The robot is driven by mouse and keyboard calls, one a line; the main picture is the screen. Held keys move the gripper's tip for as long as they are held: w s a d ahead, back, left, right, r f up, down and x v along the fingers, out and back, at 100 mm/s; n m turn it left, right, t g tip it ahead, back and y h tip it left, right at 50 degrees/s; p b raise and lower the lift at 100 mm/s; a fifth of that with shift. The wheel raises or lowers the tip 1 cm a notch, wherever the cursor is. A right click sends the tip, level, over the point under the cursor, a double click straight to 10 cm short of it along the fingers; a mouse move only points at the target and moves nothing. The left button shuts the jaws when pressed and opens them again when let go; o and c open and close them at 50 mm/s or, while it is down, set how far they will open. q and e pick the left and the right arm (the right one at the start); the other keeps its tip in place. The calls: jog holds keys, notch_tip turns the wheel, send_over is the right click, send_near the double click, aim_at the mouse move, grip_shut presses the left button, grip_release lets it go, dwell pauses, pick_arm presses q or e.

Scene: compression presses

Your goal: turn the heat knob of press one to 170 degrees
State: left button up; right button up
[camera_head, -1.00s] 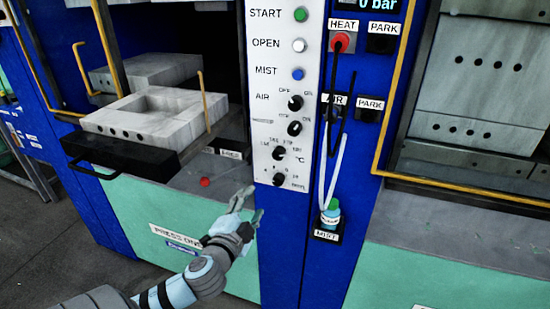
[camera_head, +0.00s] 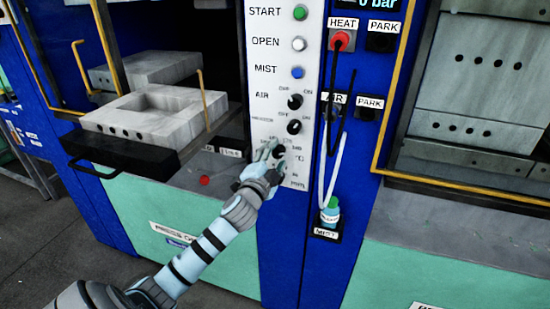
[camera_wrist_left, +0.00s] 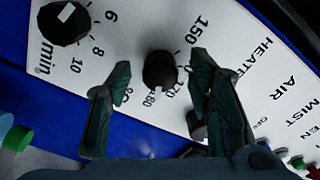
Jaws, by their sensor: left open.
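The control panel of press one (camera_head: 262,60) is a white strip with buttons and black knobs. The heat knob (camera_head: 279,152) is the black temperature knob low on it. My left gripper (camera_head: 274,160) is at the panel, open. Its fingers (camera_wrist_left: 160,72) stand on either side of the knob with visible gaps. I cannot tell how deep they reach around it. My right gripper is out of view.
Two knobs (camera_head: 294,127) sit above, and a minutes knob (camera_wrist_left: 64,22) sits beside the heat knob. Hoses (camera_head: 332,110) hang just right of the panel, with a mist bottle (camera_head: 331,210) below. A grey mould block (camera_head: 160,112) stands left on the press.

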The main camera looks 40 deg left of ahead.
pick_arm(q)
grip_shut()
jog(key=shift+n, duration=0.3)
jog(key=n, duration=0.4)
jog(key=shift+f+b, duration=0.15)
jog(key=shift+b, duration=0.15)
jog(key=shift+n+b, duration=0.3)
jog(key=shift+n, duration=1.8)
grip_release()
jog(key=shift+d, duration=0.1)
